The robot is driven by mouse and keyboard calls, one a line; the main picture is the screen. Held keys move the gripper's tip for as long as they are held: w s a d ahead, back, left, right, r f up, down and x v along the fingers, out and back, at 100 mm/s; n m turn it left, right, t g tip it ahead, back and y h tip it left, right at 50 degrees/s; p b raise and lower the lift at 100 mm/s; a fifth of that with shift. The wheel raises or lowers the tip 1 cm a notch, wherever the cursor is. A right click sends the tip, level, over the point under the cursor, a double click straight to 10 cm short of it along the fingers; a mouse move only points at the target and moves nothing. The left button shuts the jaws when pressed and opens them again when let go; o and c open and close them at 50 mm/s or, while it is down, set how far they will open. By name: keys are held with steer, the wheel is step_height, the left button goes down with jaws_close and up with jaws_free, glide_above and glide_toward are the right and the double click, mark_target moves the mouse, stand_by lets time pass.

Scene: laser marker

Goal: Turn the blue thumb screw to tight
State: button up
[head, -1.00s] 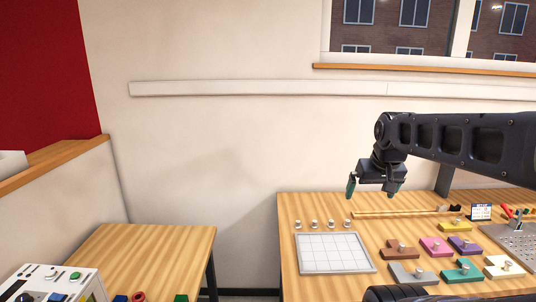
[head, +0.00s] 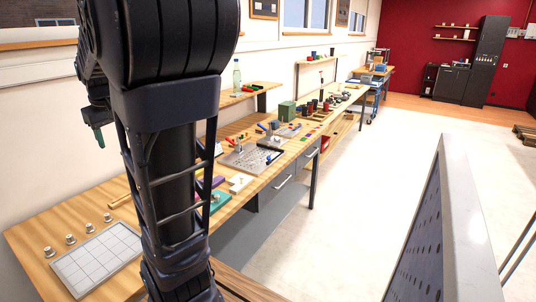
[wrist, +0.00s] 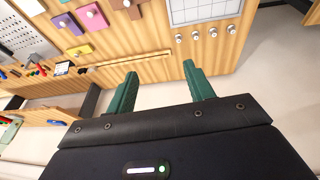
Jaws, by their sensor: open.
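My gripper (wrist: 157,82) is open and empty, with its two green fingers apart in the wrist view. It hangs in the air near the wall side of the wooden bench. In the head view one green fingertip (head: 98,138) shows at the left, and my arm hides the rest. I cannot make out a blue thumb screw for certain. A perforated metal plate (head: 250,158) on the bench carries small red-handled and blue parts, too small to tell apart. This plate also shows at the left of the wrist view (wrist: 17,42).
A white gridded plate (head: 98,262) lies at the bench's near left, with several small metal knobs (head: 70,239) beside it. Colored blocks, including a pink one (wrist: 92,17), lie nearby. A green box (head: 287,111) stands farther along. Open floor (head: 400,160) lies right of the bench.

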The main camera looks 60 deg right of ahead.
steer(key=w+d+g, duration=0.1)
steer(key=w+d, duration=0.3)
steer(key=d, duration=0.5)
steer(key=w+d, duration=0.5)
steer(key=d, duration=0.5)
steer(key=d+f+g, duration=0.1)
steer(key=d+f, duration=0.1)
steer(key=d, duration=0.7)
steer(key=d+f, duration=0.2)
steer(key=d, duration=0.7)
steer(key=g+y, duration=0.1)
glide_above(269, 158)
step_height(269, 158, down, 19)
steer(key=f, duration=1)
steer(key=shift+w+d+f, duration=0.2)
steer(key=shift+d, duration=0.05)
steer(key=shift+c, duration=0.2)
steer(key=c, duration=0.9)
